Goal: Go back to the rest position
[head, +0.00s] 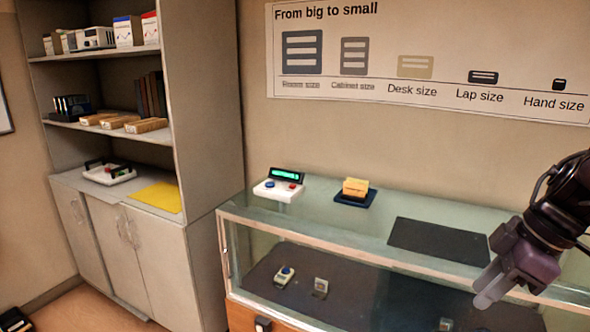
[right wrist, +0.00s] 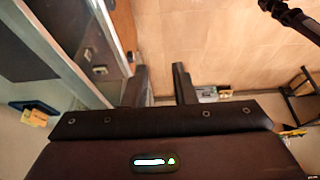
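My right gripper (head: 490,290) is at the right edge of the head view, in front of and above the glass display case (head: 330,232). In the right wrist view its two fingers (right wrist: 163,88) stand apart with a gap between them, and nothing is held. My left gripper does not show in the head view. A dark jointed part at the top right of the right wrist view cannot be identified for certain.
On the case stand a white device with a green display (head: 278,188), a yellowish block on a dark blue tray (head: 352,200), and a dark mat (head: 438,240). A shelf cabinet (head: 205,120) stands left. Wooden floor (right wrist: 215,40) shows below the right gripper.

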